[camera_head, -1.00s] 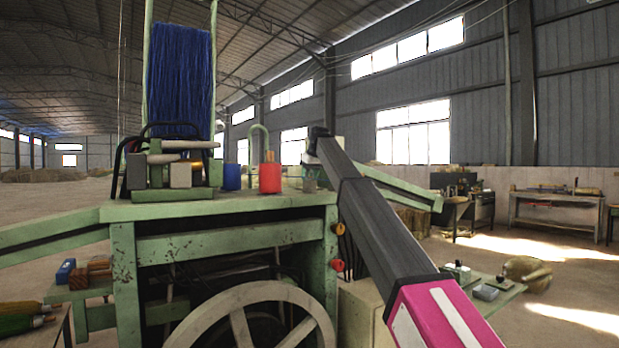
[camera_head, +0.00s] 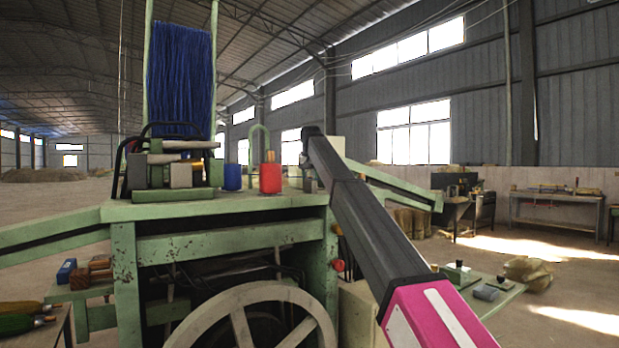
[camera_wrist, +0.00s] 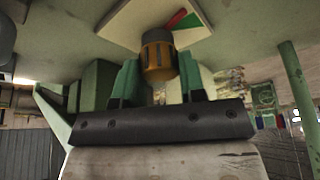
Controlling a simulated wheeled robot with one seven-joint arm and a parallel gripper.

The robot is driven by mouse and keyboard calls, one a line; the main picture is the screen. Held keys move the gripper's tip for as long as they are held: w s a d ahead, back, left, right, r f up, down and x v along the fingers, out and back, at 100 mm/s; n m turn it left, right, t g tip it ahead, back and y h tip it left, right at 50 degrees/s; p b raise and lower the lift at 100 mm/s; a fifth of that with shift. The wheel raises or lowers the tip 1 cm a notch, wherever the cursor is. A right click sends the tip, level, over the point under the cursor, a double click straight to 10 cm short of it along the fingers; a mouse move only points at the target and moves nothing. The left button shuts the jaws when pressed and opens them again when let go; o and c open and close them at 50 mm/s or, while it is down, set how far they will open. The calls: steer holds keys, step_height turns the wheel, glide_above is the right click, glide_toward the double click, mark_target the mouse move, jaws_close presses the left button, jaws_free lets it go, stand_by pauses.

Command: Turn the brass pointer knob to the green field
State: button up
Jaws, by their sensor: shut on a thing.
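The brass knob (camera_wrist: 158,56) shows in the wrist view, standing out from a pale plate (camera_wrist: 120,22). The plate has a green field (camera_wrist: 191,20) with a red sliver (camera_wrist: 176,19) beside it, at the upper right of the knob. My gripper (camera_wrist: 158,70) has its green fingers on either side of the knob and is shut on it. Which way the pointer points cannot be told. In the head view my dark arm hides the gripper and the knob.
The green machine frame (camera_head: 225,208) carries a red cylinder (camera_head: 270,178), a blue cup (camera_head: 232,176) and hanging blue bristles (camera_head: 180,75). A spoked wheel (camera_head: 250,295) is below. A red knob (camera_head: 338,265) sits on the frame's side, close to my arm.

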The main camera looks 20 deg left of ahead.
stand_by(0.3)
steer(key=o, duration=0.9)
steer(key=shift+r, duration=0.15)
steer(key=v, duration=1)
steer(key=shift+r, duration=0.25)
steer(key=shift+s, duration=0.1)
